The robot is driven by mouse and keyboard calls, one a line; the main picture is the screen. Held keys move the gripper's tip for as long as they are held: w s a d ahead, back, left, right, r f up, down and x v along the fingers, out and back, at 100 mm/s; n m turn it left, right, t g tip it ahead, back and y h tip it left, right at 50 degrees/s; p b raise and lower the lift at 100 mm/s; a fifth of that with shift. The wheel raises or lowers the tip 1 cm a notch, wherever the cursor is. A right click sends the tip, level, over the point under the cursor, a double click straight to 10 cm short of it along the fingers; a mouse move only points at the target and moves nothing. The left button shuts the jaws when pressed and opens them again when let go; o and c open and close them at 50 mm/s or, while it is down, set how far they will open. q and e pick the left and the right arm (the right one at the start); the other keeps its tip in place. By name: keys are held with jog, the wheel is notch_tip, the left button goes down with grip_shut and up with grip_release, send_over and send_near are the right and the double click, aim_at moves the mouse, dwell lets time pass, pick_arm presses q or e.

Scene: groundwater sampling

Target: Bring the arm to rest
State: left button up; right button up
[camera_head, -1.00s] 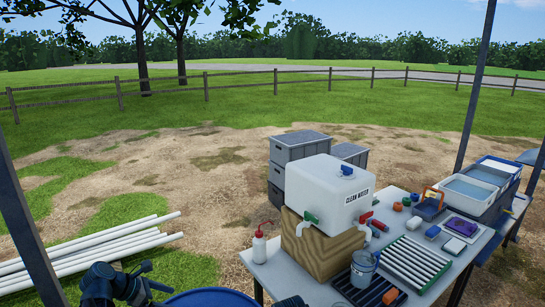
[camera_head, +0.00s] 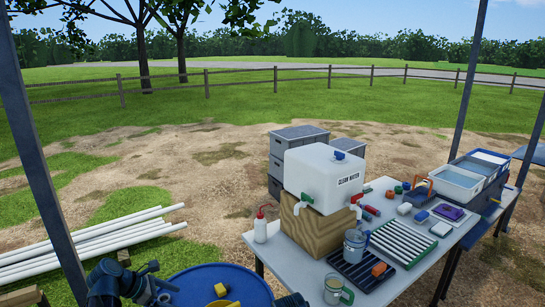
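My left gripper (camera_head: 160,280) shows at the bottom left, over the left edge of a blue drum top (camera_head: 225,278). Its fingers look apart, with nothing seen between them. A dark part of my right arm or gripper (camera_head: 292,300) just enters at the bottom edge, between the drum and the table; its fingers cannot be made out. Both stay low in the picture, clear of the table's objects as far as can be seen.

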pick_arm(q)
jog(key=s+d+f+m+g+y+b, duration=0.2)
jog(key=s+d+f+m+y+b, duration=0.2)
jog(key=s+d+f+m, duration=0.3)
jog(key=s+d+f+m+g+y+b, duration=0.2)
jog(key=s+d+f+m+y+b, duration=0.2)
jog(key=d+m, duration=1.1)
jog(key=s+f+m, duration=0.3)
jog(key=s+m, duration=0.2)
jog(key=shift+s+d+m+g+y, duration=0.15)
jog(key=shift+d+m+g+y, duration=0.15)
jog(key=shift+d+g, duration=0.1)
